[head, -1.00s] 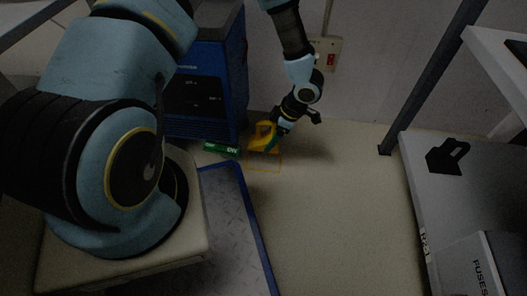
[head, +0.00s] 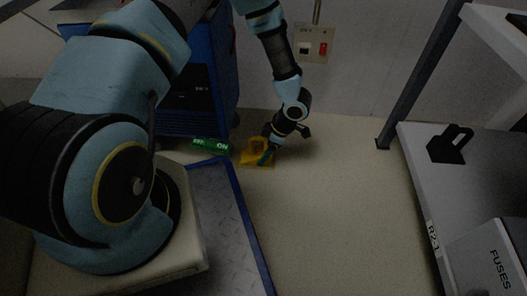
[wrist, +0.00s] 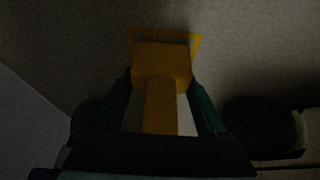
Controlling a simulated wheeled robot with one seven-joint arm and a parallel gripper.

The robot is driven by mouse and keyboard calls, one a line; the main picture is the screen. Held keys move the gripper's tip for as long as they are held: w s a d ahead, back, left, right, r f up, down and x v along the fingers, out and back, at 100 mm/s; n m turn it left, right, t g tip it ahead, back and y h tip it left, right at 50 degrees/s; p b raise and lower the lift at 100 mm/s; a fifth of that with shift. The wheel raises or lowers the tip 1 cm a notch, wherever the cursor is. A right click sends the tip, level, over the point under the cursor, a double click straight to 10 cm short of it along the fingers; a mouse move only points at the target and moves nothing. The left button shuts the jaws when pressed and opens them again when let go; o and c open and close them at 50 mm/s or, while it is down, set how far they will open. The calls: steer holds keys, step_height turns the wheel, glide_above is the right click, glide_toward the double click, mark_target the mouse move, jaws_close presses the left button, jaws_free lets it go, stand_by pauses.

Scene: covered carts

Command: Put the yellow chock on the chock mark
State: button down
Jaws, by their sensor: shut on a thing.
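The yellow chock (head: 253,148) is low at the floor in the head view, in front of the blue cabinet. My gripper (head: 267,155) is shut on it from the right. In the wrist view the chock (wrist: 161,80) sits between the two green fingers of my gripper (wrist: 160,105). The chock mark is a yellow outline on the floor; its far edge (wrist: 165,32) shows past the chock in the wrist view. The chock covers most of the mark. I cannot tell whether the chock touches the floor.
A green sign (head: 210,145) lies just left of the chock, by the blue cabinet (head: 188,110). A blue-edged metal plate (head: 215,205) is in front. On the right, a grey cart shelf (head: 415,165) holds a black chock-like block (head: 447,147) and a fuses box (head: 487,265). The middle floor is clear.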

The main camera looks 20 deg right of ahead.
jaws_free()
steer(key=p+v, duration=0.6)
steer(key=v, duration=0.6)
steer(key=shift+a+r, duration=0.1)
